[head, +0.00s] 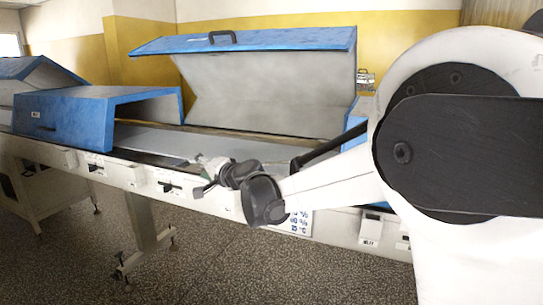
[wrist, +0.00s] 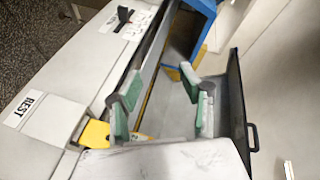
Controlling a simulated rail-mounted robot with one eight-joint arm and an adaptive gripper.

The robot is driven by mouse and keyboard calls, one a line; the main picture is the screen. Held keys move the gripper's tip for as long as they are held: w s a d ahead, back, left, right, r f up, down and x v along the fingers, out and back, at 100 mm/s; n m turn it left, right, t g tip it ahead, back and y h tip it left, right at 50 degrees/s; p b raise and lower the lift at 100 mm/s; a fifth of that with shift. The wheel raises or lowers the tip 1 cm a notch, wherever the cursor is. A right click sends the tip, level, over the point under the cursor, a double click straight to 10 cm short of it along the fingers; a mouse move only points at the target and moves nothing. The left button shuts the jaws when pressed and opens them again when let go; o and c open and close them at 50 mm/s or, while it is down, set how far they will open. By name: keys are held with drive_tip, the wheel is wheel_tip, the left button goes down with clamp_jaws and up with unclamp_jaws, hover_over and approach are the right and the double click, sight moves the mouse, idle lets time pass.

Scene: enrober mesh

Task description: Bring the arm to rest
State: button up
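My arm reaches from the right side of the head view to the open conveyor line. My gripper (head: 207,178) is over the near white edge of the line, partly hidden by my wrist. In the wrist view my gripper (wrist: 160,82) has its two green-padded fingers apart, with nothing visible between them. A yellow part (wrist: 95,133) shows beside the left finger, partly hidden.
A blue-edged lid (head: 262,85) stands open behind the line. A blue hood (head: 98,115) covers the belt to the left. The grey belt (head: 165,142) looks empty where visible. A sign (head: 298,222) hangs on the near side. Speckled floor lies in front.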

drive_tip(key=s+d+r+n+g+h+p, duration=0.25)
drive_tip(key=s+d+n+h+p, duration=0.35)
drive_tip(key=s+d, duration=2.15)
drive_tip(key=s+d+f+g+h, duration=0.1)
drive_tip(key=s+d+f+h, duration=0.1)
drive_tip(key=s+d, duration=0.4)
drive_tip(key=s+d+f+m+h, duration=0.1)
drive_tip(key=s+d+f+h, duration=0.2)
drive_tip(key=s+d, duration=0.4)
drive_tip(key=shift+s+d+f+m+g+h+p, duration=0.2)
drive_tip(key=shift+d+f+m+g+h+p, duration=0.15)
drive_tip(key=shift+f+p, duration=0.1)
drive_tip(key=shift+a, duration=0.1)
